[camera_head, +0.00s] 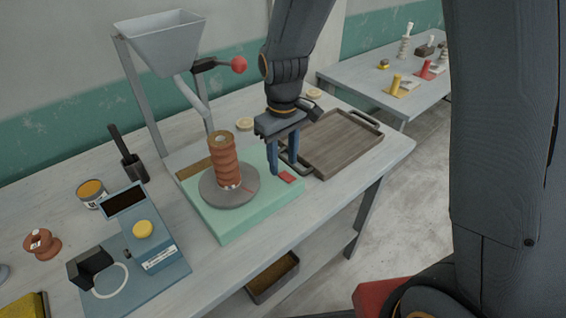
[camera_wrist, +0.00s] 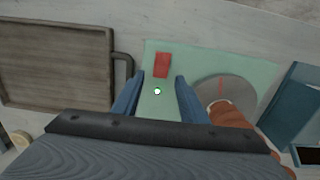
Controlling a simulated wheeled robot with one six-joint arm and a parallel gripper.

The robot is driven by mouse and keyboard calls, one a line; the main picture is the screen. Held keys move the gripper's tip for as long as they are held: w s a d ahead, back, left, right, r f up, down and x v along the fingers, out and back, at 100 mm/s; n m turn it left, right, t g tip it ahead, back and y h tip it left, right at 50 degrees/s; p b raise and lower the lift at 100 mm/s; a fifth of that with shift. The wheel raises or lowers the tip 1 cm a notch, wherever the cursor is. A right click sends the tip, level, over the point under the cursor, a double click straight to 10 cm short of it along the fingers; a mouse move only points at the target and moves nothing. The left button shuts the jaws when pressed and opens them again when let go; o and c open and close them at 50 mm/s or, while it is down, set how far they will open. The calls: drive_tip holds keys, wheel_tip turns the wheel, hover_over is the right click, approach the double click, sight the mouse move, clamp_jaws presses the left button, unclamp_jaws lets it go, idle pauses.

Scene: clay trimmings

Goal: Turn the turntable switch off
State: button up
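The turntable is a mint-green base (camera_head: 226,222) with a round grey disc (camera_head: 222,196) on the workbench. A ridged terracotta clay piece (camera_head: 224,160) stands upright on the disc. A red switch (camera_head: 287,177) sits near the base's right edge; in the wrist view it shows as a red block (camera_wrist: 162,64) beyond my fingertips. My gripper (camera_head: 284,170) hangs over the base between the disc and the tray, its fingers apart with nothing between them. In the wrist view a small green-white dot (camera_wrist: 157,91) shows between the fingers (camera_wrist: 158,76). I cannot tell whether the fingers touch the base.
A wooden tray (camera_head: 345,150) with dark handles lies close right of the base. A hopper (camera_head: 165,42) with a red-knobbed lever (camera_head: 238,65) stands behind. A blue device with a yellow button (camera_head: 143,229) is at the left. A second table (camera_head: 398,93) stands at the back right.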

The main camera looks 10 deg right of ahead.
drive_tip(key=shift+f, duration=1.15)
drive_tip(key=shift+c, duration=0.3)
clamp_jaws()
drive_tip(key=shift+s+d+t+y+b, duration=0.15)
drive_tip(key=shift+t+y+b, duration=0.55)
drive_tip(key=shift+b, duration=0.4)
drive_tip(key=shift+s+t+b, duration=0.1)
drive_tip(key=shift+t+b, duration=0.3)
drive_tip(key=shift+b, duration=0.5)
drive_tip(key=t+y+b, duration=0.1)
drive_tip(key=b, duration=0.4)
drive_tip(key=shift+s+d+r+b, duration=0.1)
drive_tip(key=shift+d+r+b, duration=0.1)
drive_tip(key=shift+b, duration=0.1)
drive_tip(key=shift+s+r+t+b, duration=0.15)
drive_tip(key=shift+t+b, duration=0.15)
drive_tip(key=shift+b, duration=0.6)
